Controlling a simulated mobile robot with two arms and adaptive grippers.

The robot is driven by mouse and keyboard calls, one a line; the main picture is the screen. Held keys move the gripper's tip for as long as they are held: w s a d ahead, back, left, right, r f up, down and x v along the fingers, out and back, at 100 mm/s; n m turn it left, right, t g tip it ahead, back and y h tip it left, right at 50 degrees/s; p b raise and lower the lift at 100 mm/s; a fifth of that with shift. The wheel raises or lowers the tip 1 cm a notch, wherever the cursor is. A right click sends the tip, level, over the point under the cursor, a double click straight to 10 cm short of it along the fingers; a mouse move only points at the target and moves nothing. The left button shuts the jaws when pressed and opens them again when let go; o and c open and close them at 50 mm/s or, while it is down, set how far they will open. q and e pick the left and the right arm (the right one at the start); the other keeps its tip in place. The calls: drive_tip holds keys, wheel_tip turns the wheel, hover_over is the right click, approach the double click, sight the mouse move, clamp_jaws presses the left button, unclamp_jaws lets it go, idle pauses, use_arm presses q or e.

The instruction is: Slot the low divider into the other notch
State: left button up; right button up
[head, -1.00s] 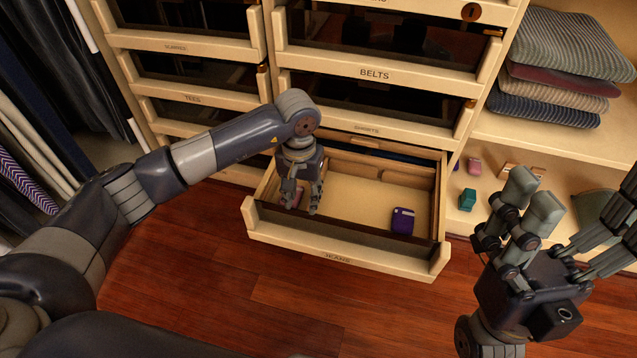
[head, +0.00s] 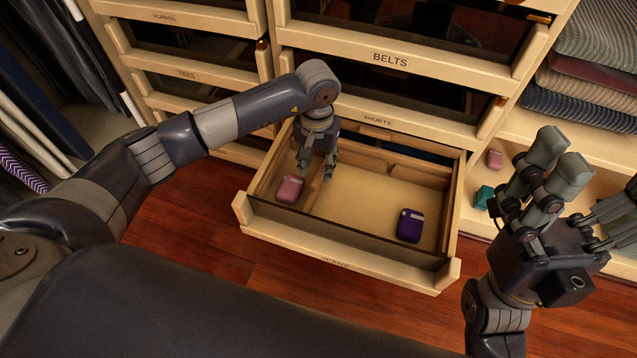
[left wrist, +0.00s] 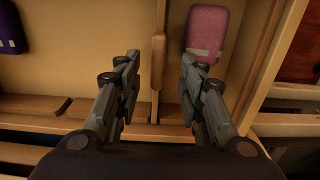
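The low divider (left wrist: 158,62) is a thin wooden strip running front to back in the open jeans drawer (head: 345,262). It stands between the pink case (head: 289,189) and the purple case (head: 410,225). In the head view the divider (head: 317,191) is partly hidden by my left gripper (head: 316,172). In the left wrist view my left gripper (left wrist: 160,82) is open, its fingers on either side of the divider with gaps showing. My right gripper (head: 560,170) is open and empty, to the right of the drawer. A small dark slit (left wrist: 62,107) shows near the cross rail, left of the divider.
Closed drawers labelled belts (head: 391,58) and shorts (head: 378,120) stand above the open drawer. Folded clothes (head: 585,85), a small pink case (head: 494,158) and a teal case (head: 484,196) are on shelves at right. The drawer floor between divider and purple case is bare.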

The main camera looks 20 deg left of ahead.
sight(318, 175)
use_arm(q)
drive_tip(key=f+b, duration=0.1)
drive_tip(key=f, duration=0.2)
drive_tip(key=f+b, duration=0.1)
drive_tip(key=f, duration=0.2)
drive_tip(key=shift+s+d+f+b, duration=0.15)
drive_tip(key=shift+s+f+b, duration=0.1)
drive_tip(key=shift+b, duration=0.1)
drive_tip(key=shift+w, duration=0.1)
drive_tip(key=shift+c, duration=0.6)
clamp_jaws()
